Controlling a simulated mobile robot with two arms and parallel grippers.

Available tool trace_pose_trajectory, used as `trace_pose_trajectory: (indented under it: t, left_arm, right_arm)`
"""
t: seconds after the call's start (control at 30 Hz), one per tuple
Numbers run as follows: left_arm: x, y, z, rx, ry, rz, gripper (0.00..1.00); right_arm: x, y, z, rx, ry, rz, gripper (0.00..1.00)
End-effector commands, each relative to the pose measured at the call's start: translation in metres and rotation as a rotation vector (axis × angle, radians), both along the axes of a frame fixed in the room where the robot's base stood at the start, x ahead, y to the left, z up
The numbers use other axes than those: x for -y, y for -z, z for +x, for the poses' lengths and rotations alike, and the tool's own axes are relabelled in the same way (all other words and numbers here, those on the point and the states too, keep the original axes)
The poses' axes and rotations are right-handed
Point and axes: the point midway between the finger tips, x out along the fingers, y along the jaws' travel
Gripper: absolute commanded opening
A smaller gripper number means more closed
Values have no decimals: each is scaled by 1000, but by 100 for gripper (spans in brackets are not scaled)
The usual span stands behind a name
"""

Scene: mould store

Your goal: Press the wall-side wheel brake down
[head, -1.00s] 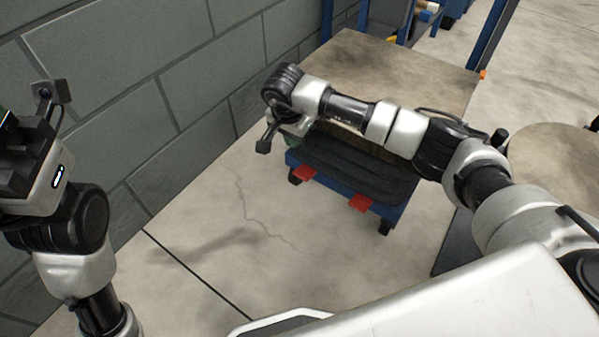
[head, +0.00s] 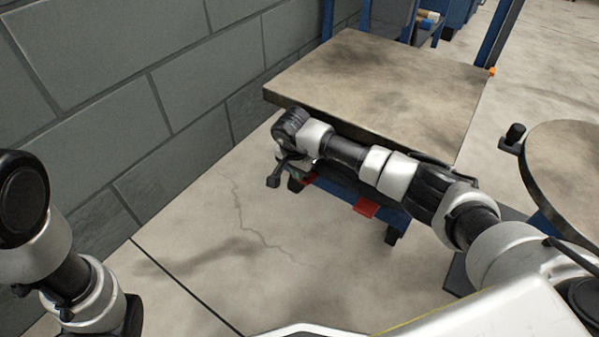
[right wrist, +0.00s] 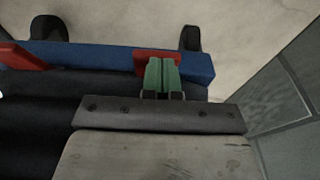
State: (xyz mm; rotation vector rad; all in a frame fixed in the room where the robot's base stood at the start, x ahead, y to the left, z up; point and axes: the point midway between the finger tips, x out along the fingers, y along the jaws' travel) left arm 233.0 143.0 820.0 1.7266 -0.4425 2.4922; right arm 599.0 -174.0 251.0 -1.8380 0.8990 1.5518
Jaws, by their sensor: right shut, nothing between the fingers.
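A trolley with a worn grey-brown top (head: 390,85) and a blue base (right wrist: 100,57) stands beside the wall. The wall-side wheel brake is a red pedal (head: 308,180) at the base's near edge; it also shows in the right wrist view (right wrist: 143,60), partly behind my fingers. A second red pedal (head: 366,206) sits farther from the wall and also shows in the right wrist view (right wrist: 20,55). My right gripper (right wrist: 162,75), with green fingers, is shut and empty, over the wall-side pedal. I cannot tell whether it touches. My left gripper is out of view.
A grey block wall (head: 150,90) runs along the left. A round-topped table (head: 565,170) stands at the right. Dark wheels (right wrist: 190,38) show under the trolley base. The floor (head: 220,250) in front of the trolley is clear.

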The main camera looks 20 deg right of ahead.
Motion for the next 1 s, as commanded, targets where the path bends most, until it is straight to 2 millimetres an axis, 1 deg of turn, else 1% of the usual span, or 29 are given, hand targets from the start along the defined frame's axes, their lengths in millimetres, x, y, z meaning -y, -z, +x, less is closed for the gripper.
trace_pose_trajectory:
  t: [0.37,0.57,1.0]
  left_arm:
    - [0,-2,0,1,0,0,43]
    - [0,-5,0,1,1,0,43]
    - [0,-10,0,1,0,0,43]
  right_arm:
    - [-1,0,-1,0,0,-1,0]
    - [-4,5,-3,0,-1,-1,0]
    - [-12,29,-9,1,-1,-2,0]
